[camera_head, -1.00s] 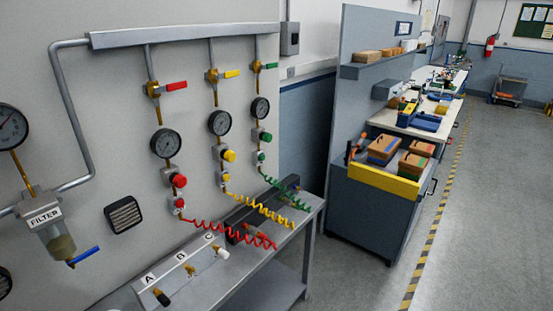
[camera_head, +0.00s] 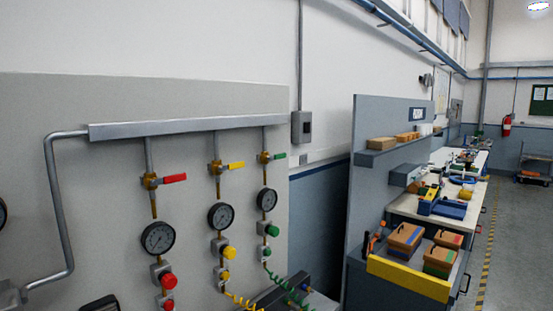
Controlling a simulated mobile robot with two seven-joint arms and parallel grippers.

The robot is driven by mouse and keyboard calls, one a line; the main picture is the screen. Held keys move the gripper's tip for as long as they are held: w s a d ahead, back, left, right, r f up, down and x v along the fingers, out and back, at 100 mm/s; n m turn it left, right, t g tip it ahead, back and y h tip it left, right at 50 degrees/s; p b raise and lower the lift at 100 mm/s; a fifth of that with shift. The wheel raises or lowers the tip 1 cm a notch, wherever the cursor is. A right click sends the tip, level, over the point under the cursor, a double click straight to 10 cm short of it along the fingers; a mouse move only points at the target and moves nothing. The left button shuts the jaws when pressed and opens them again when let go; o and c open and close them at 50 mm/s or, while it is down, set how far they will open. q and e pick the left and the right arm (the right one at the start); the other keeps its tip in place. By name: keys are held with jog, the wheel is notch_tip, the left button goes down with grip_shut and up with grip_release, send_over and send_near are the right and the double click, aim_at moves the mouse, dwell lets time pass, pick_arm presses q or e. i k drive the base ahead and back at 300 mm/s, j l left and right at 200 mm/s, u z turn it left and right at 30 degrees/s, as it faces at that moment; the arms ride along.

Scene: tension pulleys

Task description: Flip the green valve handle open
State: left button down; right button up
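The green valve handle (camera_head: 279,156) is on the rightmost of three drop pipes under the grey manifold bar (camera_head: 190,125). It points to the right, roughly level, across the line of its vertical pipe. Its brass valve body (camera_head: 263,158) sits at its left end. Below it on the same pipe are a round gauge (camera_head: 267,200) and a green knob (camera_head: 271,230).
A red handle (camera_head: 174,178) and a yellow handle (camera_head: 236,165) sit on the pipes to the left, also sideways. A grey wall box (camera_head: 302,127) is right of the panel. A shelved workbench with a yellow-fronted tray (camera_head: 408,279) stands further right.

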aim_at(281, 156)
jog(key=i+l, duration=0.45)
jog(key=i+l+u, duration=0.1)
jog(key=i+l, duration=0.35)
jog(key=l, duration=0.15)
jog(key=i+l, duration=0.45)
jog(key=i+l+u, duration=0.1)
jog(key=i+l, duration=0.35)
jog(key=l, duration=0.25)
jog(key=i+l, duration=0.4)
jog(key=l, duration=0.2)
